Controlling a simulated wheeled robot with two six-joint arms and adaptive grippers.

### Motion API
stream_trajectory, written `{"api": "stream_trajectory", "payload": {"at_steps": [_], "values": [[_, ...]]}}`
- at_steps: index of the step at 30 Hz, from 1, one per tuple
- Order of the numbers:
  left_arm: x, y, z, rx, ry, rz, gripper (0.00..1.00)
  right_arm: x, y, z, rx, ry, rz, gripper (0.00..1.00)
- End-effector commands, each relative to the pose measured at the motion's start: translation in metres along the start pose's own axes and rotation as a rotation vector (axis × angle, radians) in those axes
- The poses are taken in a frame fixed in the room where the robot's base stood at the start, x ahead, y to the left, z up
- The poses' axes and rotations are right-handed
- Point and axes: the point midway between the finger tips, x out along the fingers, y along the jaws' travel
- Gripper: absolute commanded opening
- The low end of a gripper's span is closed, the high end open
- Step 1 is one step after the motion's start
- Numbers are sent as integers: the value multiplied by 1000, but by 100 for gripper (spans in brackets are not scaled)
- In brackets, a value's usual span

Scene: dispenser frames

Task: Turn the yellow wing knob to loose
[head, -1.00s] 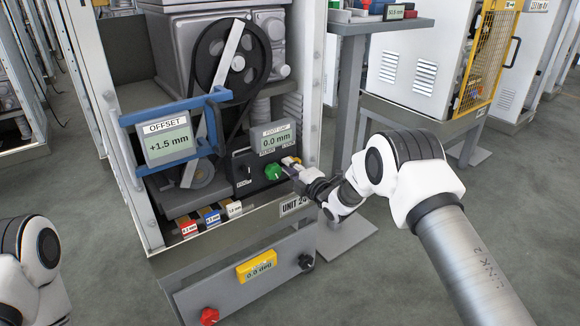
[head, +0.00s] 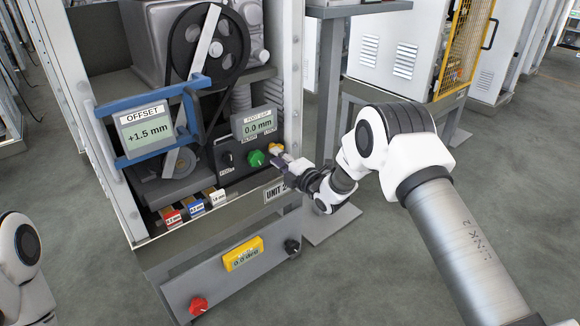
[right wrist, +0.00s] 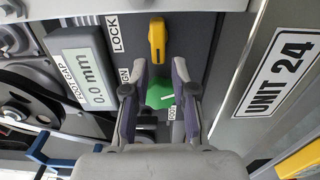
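The yellow wing knob (right wrist: 157,40) sits on the dark panel beside the LOCK label in the right wrist view, its wing running along the picture's vertical. In the head view the yellow knob (head: 278,148) is small and partly covered by my right gripper. My right gripper (right wrist: 159,66) is open and empty, its fingers apart on either side of the picture's middle. The fingertips appear just below the yellow knob; I cannot tell whether they touch the panel. In the head view the right gripper (head: 279,160) is at the panel's right end. My left gripper is out of view.
A green knob (right wrist: 160,94) shows between my right fingers, left of the yellow one in the head view. The FOOT GAP display (head: 257,123) reads 0.0 mm. A blue-framed OFFSET display (head: 146,131) reads +1.5 mm. The UNIT 24 rail (right wrist: 275,75) runs close beside the panel.

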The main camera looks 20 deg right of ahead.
Motion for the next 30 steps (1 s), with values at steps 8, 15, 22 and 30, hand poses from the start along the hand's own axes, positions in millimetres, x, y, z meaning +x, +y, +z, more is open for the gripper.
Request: {"api": "stream_trajectory", "payload": {"at_steps": [8,15,22,30], "values": [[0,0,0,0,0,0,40,-70,0,1,4,-3,-2,26],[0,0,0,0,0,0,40,-92,0,0,0,0,0,26],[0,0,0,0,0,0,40,-91,0,0,0,0,-1,26],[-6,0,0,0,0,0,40,-97,-28,-14,12,20,-56,26]]}}
